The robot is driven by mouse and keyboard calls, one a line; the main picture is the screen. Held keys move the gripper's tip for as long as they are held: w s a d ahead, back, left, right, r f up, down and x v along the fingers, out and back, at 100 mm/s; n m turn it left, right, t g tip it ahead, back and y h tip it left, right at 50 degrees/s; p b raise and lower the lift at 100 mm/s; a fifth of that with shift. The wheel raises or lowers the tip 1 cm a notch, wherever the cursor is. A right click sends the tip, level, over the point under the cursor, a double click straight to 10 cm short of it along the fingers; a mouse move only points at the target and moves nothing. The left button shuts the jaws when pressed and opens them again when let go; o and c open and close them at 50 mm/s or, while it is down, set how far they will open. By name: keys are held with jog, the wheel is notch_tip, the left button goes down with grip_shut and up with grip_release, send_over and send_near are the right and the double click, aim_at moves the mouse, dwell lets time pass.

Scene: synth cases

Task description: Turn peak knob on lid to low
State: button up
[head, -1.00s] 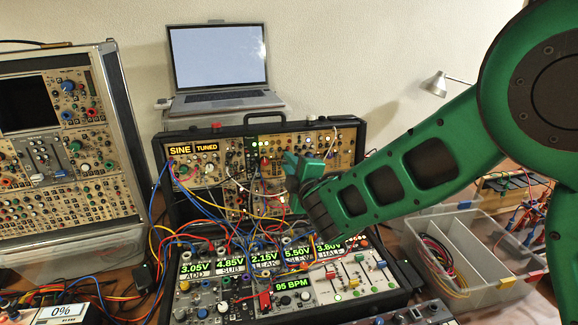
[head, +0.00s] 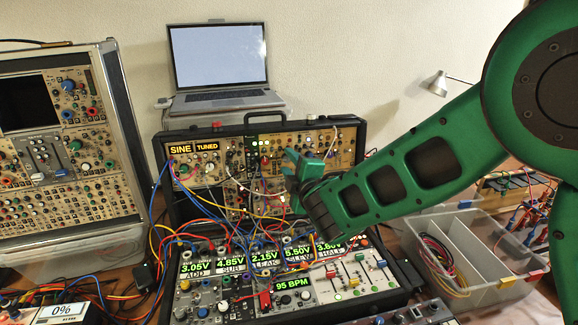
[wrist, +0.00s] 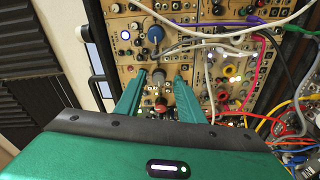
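The lid (head: 345,124) of the synth case stands upright behind the lower panel, full of knobs and patch cables. My gripper (head: 294,163) is in front of the lid's right half, and my arm hides part of it. In the wrist view, my gripper (wrist: 159,76) is open, its two green fingers pointing at the lid panel. A pale knob (wrist: 158,76) lies between the fingertips, with a gap on each side. A red-topped knob (wrist: 161,104) shows lower between the fingers, and a blue knob (wrist: 155,34) above. Labels are too small to read, so I cannot tell which is peak.
Patch cables cross the lid close to my fingers, with a white cable (wrist: 215,38) just above them. The lower panel (head: 340,290) carries voltage displays. A laptop (head: 220,65) stands behind, another synth case (head: 65,150) at left, and a clear divided bin (head: 480,255) at right.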

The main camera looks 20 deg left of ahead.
jog(key=v, duration=1)
jog(key=shift+s+d, duration=0.15)
